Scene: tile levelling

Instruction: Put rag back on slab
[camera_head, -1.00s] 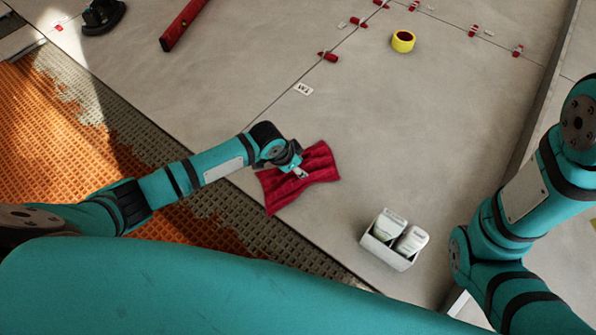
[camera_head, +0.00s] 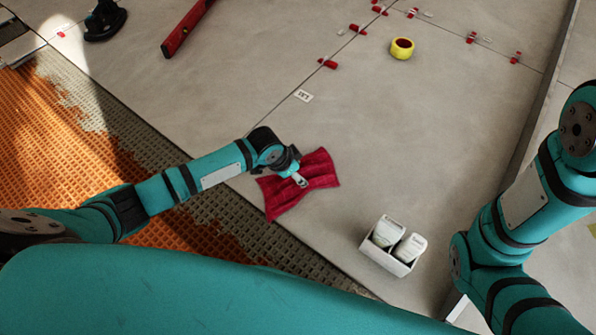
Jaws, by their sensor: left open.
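The red rag (camera_head: 318,172) lies crumpled on the grey slab (camera_head: 440,130), close to the slab's edge along the ribbed adhesive bed. One corner of it reaches down to that edge. My left gripper (camera_head: 301,181) is over the middle of the rag, open, and hides a small part of it. From this view I cannot tell whether its fingertips touch the cloth. My right arm stands at the right side, and its gripper is out of view.
A white box (camera_head: 376,254) with two bottles stands on the slab right of the rag.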

